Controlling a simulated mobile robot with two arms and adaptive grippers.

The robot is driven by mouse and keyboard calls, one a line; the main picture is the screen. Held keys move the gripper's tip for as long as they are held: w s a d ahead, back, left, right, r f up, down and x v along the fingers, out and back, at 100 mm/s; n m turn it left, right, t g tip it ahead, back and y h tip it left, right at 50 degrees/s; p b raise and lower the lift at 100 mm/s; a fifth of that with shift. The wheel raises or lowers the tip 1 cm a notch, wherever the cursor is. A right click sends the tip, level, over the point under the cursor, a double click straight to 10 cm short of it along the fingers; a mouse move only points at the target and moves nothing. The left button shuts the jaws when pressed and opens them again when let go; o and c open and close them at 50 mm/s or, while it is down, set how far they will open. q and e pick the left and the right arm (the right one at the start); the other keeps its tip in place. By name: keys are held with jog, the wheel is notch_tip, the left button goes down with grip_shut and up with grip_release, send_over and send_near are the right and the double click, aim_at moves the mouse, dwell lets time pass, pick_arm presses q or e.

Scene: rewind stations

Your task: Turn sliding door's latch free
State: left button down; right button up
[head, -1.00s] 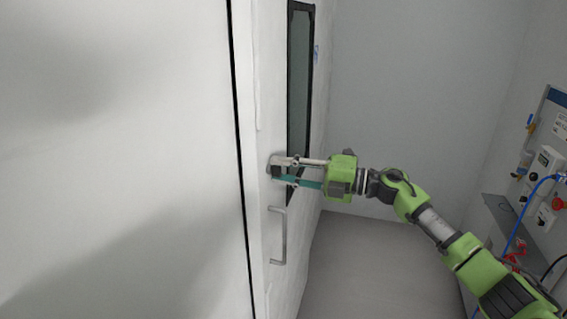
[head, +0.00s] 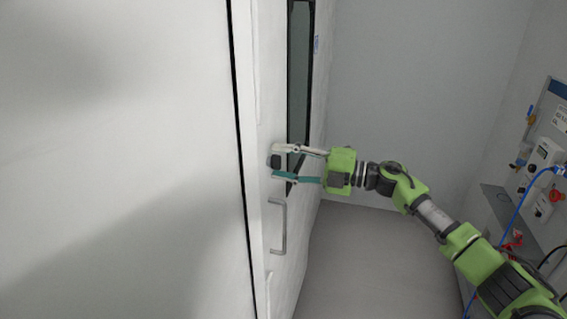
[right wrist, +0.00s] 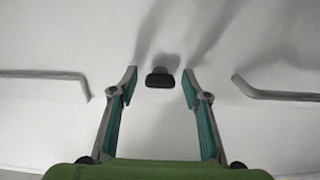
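The sliding door (head: 276,100) is white and fills the left middle of the head view, with a dark narrow window. Its latch (right wrist: 161,77) is a small dark knob, lying crosswise in the right wrist view; it also shows as a dark spot on the door in the head view (head: 275,161). My right gripper (head: 276,162) is open, with one finger on each side of the latch and a visible gap on both sides in the right wrist view (right wrist: 160,84). My left gripper is not in view.
A grey bar handle (head: 283,228) is on the door just below the latch in the head view. Bent bars (right wrist: 45,74) flank the gripper in the right wrist view. A panel with cables and a red button (head: 556,196) is at the far right.

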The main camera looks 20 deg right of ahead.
dwell(0.3)
jog(key=v, duration=1.2)
